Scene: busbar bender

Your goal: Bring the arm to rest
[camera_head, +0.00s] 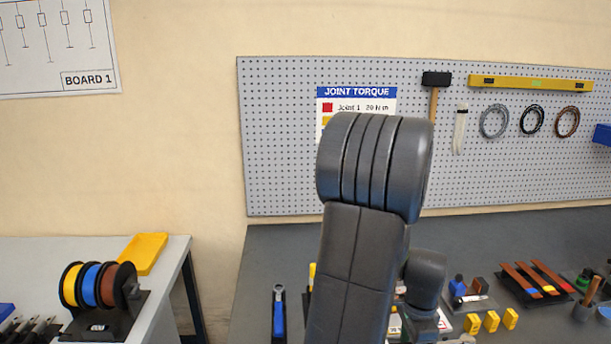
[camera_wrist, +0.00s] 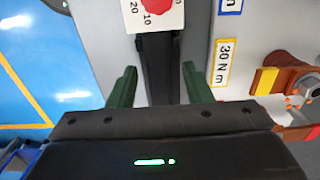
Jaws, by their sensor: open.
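My gripper (camera_wrist: 160,88) shows in the wrist view with its two green fingers apart and nothing between them. Beyond the fingers are a dark upright bar and a white plate with a red patch and numbers (camera_wrist: 155,14). I cannot tell how far the fingers are from these. In the head view my dark arm rises in the middle, bent at the top, and covers part of the workbench and the pegboard. The gripper itself is not clearly seen there.
The grey workbench (camera_head: 270,250) holds a blue-handled tool (camera_head: 279,315), yellow blocks (camera_head: 491,321) and copper-coloured bars (camera_head: 535,279). A pegboard (camera_head: 280,150) stands behind. At left, a table (camera_head: 178,255) carries cable spools (camera_head: 95,287) and a yellow tray (camera_head: 144,253). A "30 N m" label (camera_wrist: 223,62) is right of the fingers.

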